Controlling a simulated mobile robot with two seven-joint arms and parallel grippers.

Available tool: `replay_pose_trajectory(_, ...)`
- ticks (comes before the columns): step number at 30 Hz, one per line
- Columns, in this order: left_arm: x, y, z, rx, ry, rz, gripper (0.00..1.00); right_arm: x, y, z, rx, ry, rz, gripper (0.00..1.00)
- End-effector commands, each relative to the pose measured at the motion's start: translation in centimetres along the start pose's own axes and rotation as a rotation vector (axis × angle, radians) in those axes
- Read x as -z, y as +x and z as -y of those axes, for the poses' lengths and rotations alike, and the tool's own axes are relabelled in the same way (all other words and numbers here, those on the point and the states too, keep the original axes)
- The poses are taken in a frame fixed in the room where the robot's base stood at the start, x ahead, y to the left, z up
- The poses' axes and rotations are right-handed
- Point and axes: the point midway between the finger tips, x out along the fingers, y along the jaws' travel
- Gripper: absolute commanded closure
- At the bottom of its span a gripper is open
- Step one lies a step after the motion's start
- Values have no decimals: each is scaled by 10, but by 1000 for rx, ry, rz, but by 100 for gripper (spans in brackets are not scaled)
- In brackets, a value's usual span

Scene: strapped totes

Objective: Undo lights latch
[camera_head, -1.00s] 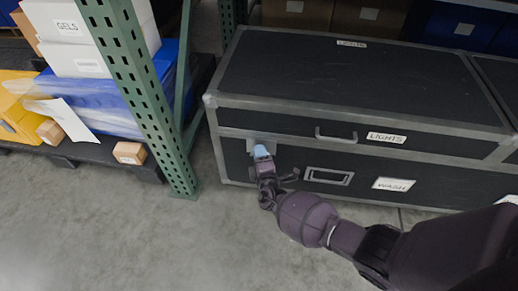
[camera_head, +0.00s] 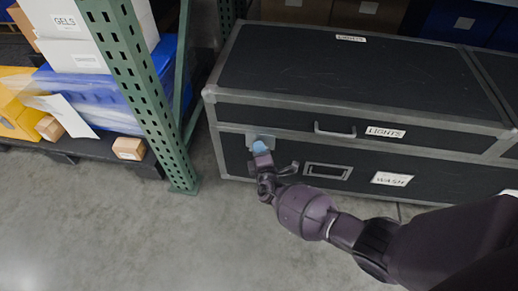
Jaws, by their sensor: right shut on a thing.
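The black LIGHTS case (camera_head: 270,117) with grey metal edges stands on the floor, its lid down. The lights latch (camera_head: 252,136) is a grey metal plate on the left of the case front, just under the lid seam, with a light-blue part (camera_head: 260,146) at the jaws. My right gripper (camera_head: 261,152) is shut on this latch part, and its fingers partly hide it. My right arm reaches in from the lower right. My left gripper is not in view.
A green perforated rack post (camera_head: 150,95) stands close to the left of the case. A loaded black pallet (camera_head: 85,148) lies beyond it. White WASH (camera_head: 392,179) and LIGHTS (camera_head: 385,132) labels mark the case front. The floor in front is clear.

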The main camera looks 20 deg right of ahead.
Motion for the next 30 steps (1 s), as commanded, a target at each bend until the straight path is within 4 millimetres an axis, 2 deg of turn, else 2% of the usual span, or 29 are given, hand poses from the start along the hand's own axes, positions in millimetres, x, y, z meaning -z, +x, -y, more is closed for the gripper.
replay_pose_trajectory(8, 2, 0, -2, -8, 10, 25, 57, 1, 2, -5, 71, -180, -2, 100)
replay_pose_trajectory(30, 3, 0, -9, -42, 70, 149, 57, 1, 3, -6, 339, -828, 1, 100)
